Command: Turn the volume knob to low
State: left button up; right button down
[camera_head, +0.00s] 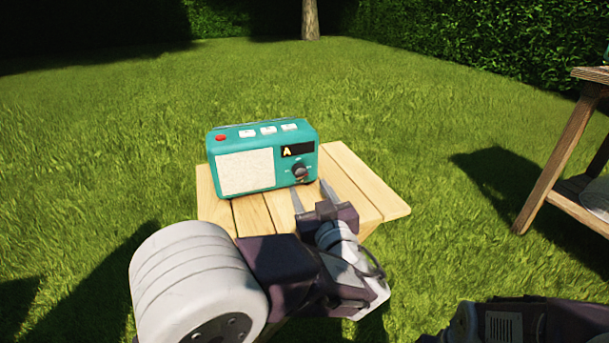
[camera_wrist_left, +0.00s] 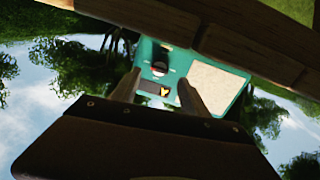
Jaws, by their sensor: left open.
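A teal radio (camera_head: 262,157) stands on a small wooden table (camera_head: 362,187). Its dark volume knob (camera_head: 299,170) is at the lower right of the front, below a black display showing a yellow "A". My left gripper (camera_head: 309,196) is open in front of the radio, close to the knob, with nothing between its fingers. In the left wrist view, which is upside down, the radio (camera_wrist_left: 212,84) and the knob (camera_wrist_left: 160,68) show beyond the open fingertips (camera_wrist_left: 157,85). I cannot tell whether a finger touches the radio. My right gripper is not in view.
The radio has a red button (camera_head: 221,138) and several white buttons on top, and a cream speaker panel (camera_head: 245,171). A wooden stand (camera_head: 555,165) is at the right on the grass. The table's right part is bare.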

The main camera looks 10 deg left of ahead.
pick_arm(q)
jog(key=v, duration=0.3)
jog(key=shift+s+d+p, duration=0.1)
jog(key=shift+s+p, duration=0.05)
jog(key=shift+p, duration=0.15)
